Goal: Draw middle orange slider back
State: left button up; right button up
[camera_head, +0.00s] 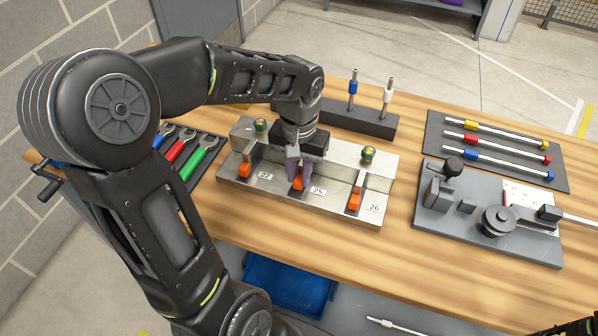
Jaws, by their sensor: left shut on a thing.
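A metal gauge block (335,209) with three slots stands near the middle of the bench. An orange slider sits in each slot: the left one (244,171) by the label 22, the middle one (298,183) by the label 25, the right one (354,202) by the label 26. My left gripper (296,174) points down over the middle slot and is shut on the middle orange slider, whose upper part its fingers hide. Only a dark bit of my right arm shows at the lower right corner; its gripper is out of view.
A dark stand (358,120) with two upright plug gauges is behind the block. Wrenches (190,150) lie on a dark mat at left. A rack of coloured rods (497,148) and a grey fixture (487,213) occupy the right. Bare wood (404,250) lies in front.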

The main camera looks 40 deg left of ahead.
pick_arm(q)
grip_shut()
dwell(0.8)
jog(key=shift+s+f, duration=0.1)
jog(key=shift+s, duration=0.15)
jog(key=shift+s+d, duration=0.25)
jog(key=shift+s, duration=0.25)
jog(key=o, duration=0.8)
grip_release()
jog(key=shift+c, duration=0.2)
notch_tip(320, 180, up, 8)
jog(key=b, duration=0.1)
